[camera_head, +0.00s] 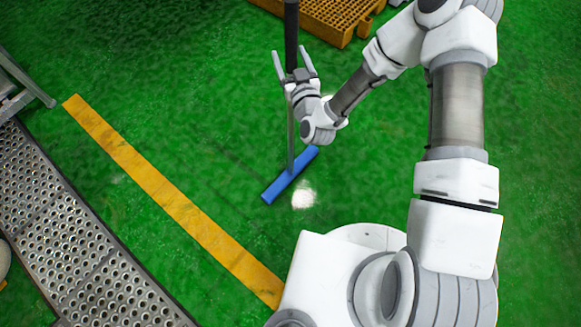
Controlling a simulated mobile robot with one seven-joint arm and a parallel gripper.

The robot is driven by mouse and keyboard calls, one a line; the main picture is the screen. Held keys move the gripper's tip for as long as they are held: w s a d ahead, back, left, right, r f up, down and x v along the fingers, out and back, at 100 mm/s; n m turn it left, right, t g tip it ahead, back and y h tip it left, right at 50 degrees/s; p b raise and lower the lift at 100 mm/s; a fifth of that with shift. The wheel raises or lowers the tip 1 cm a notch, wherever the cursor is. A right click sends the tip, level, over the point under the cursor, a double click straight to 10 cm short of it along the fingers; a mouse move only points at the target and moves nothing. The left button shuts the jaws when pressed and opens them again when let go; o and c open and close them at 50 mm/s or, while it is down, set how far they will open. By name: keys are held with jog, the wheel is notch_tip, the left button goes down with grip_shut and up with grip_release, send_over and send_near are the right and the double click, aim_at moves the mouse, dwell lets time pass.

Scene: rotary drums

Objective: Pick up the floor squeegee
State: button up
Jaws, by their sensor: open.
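The floor squeegee stands upright on the green floor. Its blue head (282,183) rests on the floor, and its thin grey pole (291,140) rises to a black upper handle (291,30). My gripper (293,65) is open, with its two fingers pointing up in the picture, one on each side of the pole as seen from here. I cannot tell whether the pole lies fully between the fingers or touches them. Part of the pole is hidden around my gripper.
An orange grated pallet (335,18) lies at the top right, near the handle. A yellow floor stripe (170,195) runs diagonally on the left. A perforated metal step (75,250) is at the lower left. Green floor (180,60) is clear at upper left.

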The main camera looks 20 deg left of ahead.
jog(key=shift+x, duration=1.1)
grip_shut()
